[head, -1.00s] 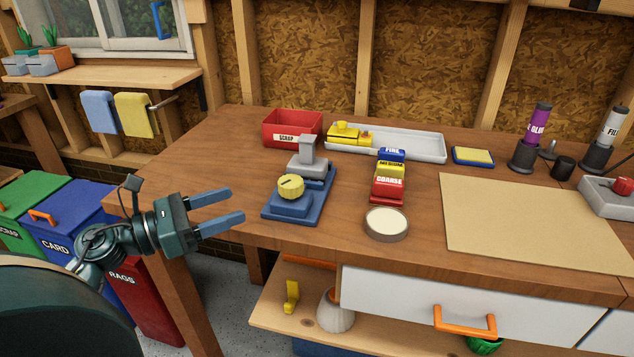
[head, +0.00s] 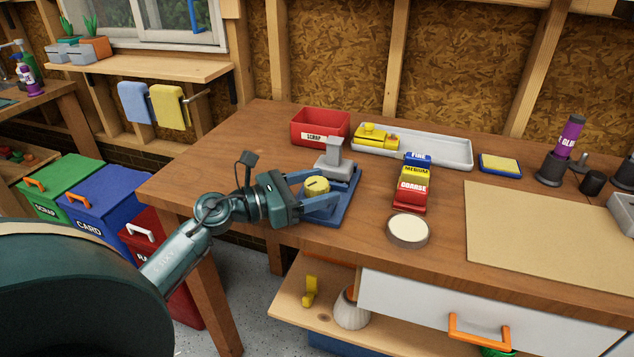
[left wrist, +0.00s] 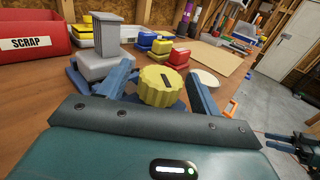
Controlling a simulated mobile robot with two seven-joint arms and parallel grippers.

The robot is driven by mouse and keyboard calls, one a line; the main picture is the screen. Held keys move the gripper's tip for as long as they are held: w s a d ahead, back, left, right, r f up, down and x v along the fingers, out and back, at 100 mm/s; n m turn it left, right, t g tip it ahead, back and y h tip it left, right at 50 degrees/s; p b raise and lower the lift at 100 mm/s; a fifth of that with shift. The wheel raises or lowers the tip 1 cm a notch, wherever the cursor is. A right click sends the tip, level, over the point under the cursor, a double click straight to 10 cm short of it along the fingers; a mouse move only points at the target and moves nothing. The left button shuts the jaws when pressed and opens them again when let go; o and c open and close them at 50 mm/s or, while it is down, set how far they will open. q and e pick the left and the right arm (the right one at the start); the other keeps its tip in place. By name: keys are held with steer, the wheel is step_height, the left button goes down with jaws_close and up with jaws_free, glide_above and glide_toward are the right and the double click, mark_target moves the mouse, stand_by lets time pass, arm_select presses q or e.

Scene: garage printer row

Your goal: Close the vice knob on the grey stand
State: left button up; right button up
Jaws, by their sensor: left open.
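The vice has a round yellow knob (head: 317,185) with a ridged rim and a dark mark on its face. It sits on a blue base (head: 346,204) beside a grey upright stand (head: 334,160). My left gripper (head: 318,192) is open, with its blue fingers at the knob. In the left wrist view the knob (left wrist: 161,86) shows between the two spread fingers, and the grey stand (left wrist: 106,50) is behind it to the left. I cannot tell whether either finger touches the knob. My right gripper is not in the head view.
A red SCRAP bin (head: 320,128) stands behind the vice. A grey tray (head: 440,151) with a yellow tool is at the back. Red, yellow and blue sanding blocks (head: 412,187) and a round tin (head: 408,231) are to the right.

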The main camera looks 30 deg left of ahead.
arm_select(q)
steer(key=shift+w+d, duration=0.1)
steer(key=shift+c, duration=0.3)
